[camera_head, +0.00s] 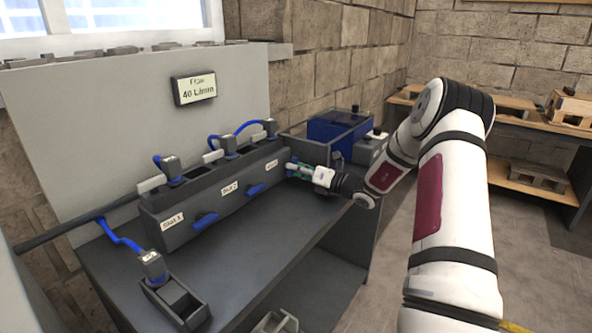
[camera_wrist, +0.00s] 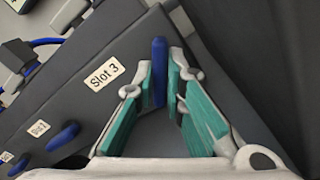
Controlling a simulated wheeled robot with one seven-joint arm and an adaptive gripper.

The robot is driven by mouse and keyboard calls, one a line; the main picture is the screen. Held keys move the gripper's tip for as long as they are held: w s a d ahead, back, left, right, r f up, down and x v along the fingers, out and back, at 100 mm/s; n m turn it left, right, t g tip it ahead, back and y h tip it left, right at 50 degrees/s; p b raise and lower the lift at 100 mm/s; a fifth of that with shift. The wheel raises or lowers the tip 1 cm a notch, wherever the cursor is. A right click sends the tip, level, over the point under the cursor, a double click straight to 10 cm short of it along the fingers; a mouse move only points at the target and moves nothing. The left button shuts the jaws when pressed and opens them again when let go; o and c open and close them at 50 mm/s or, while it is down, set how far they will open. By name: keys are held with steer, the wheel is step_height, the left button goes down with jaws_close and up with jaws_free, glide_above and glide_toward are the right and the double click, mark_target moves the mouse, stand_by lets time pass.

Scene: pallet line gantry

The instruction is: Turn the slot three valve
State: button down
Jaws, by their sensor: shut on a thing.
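The slot three valve is a blue handle (camera_wrist: 159,70) on the dark front face of the manifold box (camera_head: 180,228), beside the "Slot 3" label (camera_wrist: 104,76). In the wrist view it stands upright between my gripper's teal-padded fingers. My gripper (camera_head: 293,169) is at the right end of the box and shut on this handle. The slot 2 valve (camera_head: 256,189) and slot 1 valve (camera_head: 205,219) are blue handles further left on the same face.
Modules with blue hoses sit on top of the box. Another hosed module (camera_head: 152,265) stands in a small dark holder at the front left. A blue bin (camera_head: 338,128) is behind my gripper. The bench front is mostly clear.

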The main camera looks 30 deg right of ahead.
steer(key=n+b, duration=0.1)
steer(key=n, duration=0.2)
steer(key=shift+f+n, duration=0.1)
steer(key=shift+n, duration=0.2)
steer(key=shift+n+b, duration=0.65)
steer(key=shift+n, duration=1.05)
steer(key=c, duration=1.7)
jaws_free()
steer(key=shift+o, duration=0.2)
steer(key=shift+s+d, duration=0.1)
steer(key=shift+s, duration=0.05)
steer(key=v, duration=1.1)
steer(key=shift+s, duration=0.4)
steer(key=shift+d, duration=0.1)
